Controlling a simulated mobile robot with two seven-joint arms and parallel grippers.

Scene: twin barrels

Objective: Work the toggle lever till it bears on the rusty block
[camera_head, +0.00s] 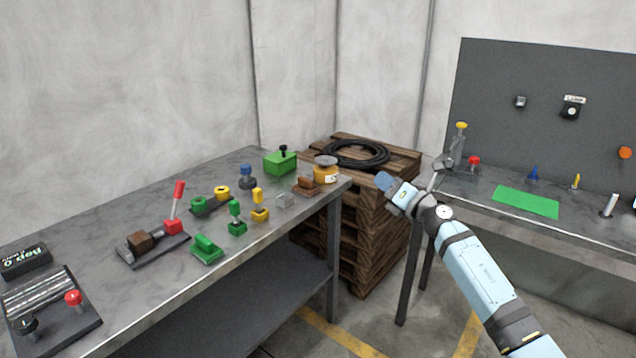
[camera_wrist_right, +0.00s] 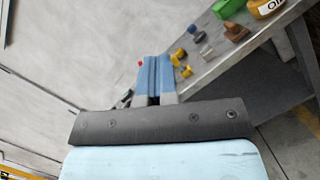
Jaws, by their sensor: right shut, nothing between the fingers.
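The toggle lever (camera_head: 176,202) has a red grip on a grey arm and stands nearly upright, leaning slightly right, above a red body on a dark base plate (camera_head: 160,254). The brown rusty block (camera_head: 140,240) sits on the same plate, left of the red body; the lever arm is clear of it. My right gripper (camera_head: 384,181) is shut and empty, well to the right of the lever, beyond the bench's right end. In the wrist view its blue fingers (camera_wrist_right: 154,72) are together, with a small red spot at their tip that I cannot identify. My left gripper is out of view.
A pallet stack (camera_head: 375,220) with a black coil stands behind. A second bench (camera_head: 560,225) is at right.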

